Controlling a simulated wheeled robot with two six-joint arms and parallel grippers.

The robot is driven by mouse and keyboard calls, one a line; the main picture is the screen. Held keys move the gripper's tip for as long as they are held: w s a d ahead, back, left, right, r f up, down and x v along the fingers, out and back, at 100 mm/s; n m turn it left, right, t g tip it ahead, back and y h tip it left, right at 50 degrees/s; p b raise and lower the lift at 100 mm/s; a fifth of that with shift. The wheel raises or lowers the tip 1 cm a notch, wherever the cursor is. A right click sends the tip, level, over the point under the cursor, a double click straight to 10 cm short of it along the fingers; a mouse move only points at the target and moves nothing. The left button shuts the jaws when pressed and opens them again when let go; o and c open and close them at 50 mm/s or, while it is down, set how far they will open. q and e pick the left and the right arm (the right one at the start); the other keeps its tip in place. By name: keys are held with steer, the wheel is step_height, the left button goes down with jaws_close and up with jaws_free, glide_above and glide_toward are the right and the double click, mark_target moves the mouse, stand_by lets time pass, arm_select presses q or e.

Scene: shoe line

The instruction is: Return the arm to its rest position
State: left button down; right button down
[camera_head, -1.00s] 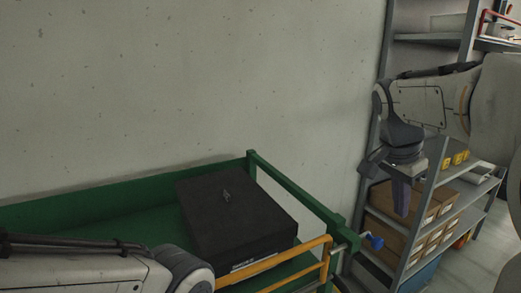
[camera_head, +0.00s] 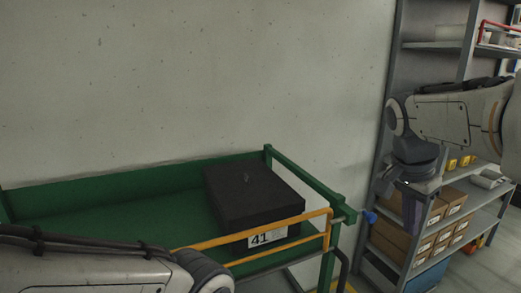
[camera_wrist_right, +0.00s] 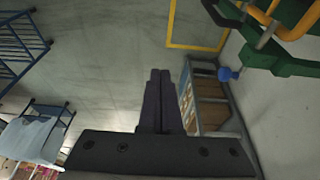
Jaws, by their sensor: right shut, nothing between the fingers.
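My right gripper (camera_head: 410,212) hangs from the arm at the right of the head view, in front of the shelf rack. Its fingers point down. In the right wrist view its two fingers (camera_wrist_right: 160,78) are together with nothing between them. My left arm comes in at the lower left of the head view, and its gripper is out of the picture.
A green cart (camera_head: 105,178) with a yellow rail (camera_head: 265,229) stands by the wall. A black shoe box (camera_head: 250,197) marked 41 lies in it. A grey shelf rack (camera_head: 468,219) with cardboard boxes (camera_head: 450,200) stands behind my right gripper. Floor (camera_wrist_right: 105,50) shows below.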

steer(key=s+a+f+n+y, duration=0.1)
steer(key=s+a+f+n, duration=0.1)
steer(key=a+f+n, duration=0.3)
steer(key=s+a+n+y, duration=0.1)
steer(key=s+a+n, duration=0.1)
steer(key=a, duration=0.4)
steer(key=s+a+f+n+y, duration=0.1)
steer(key=s+a+f+n, duration=0.25)
steer(key=a, duration=0.25)
steer(key=s+a+f+n, duration=0.3)
steer(key=s+n, duration=0.2)
steer(key=s, duration=0.1)
steer(key=s+a+f+n+g+y, duration=0.1)
steer(key=s+a+f+n, duration=0.2)
steer(key=s+a+n, duration=0.1)
steer(key=shift+s+f+n, duration=0.4)
steer(key=shift+s+n, duration=0.25)
steer(key=shift+s, duration=0.3)
steer(key=shift+a, duration=0.1)
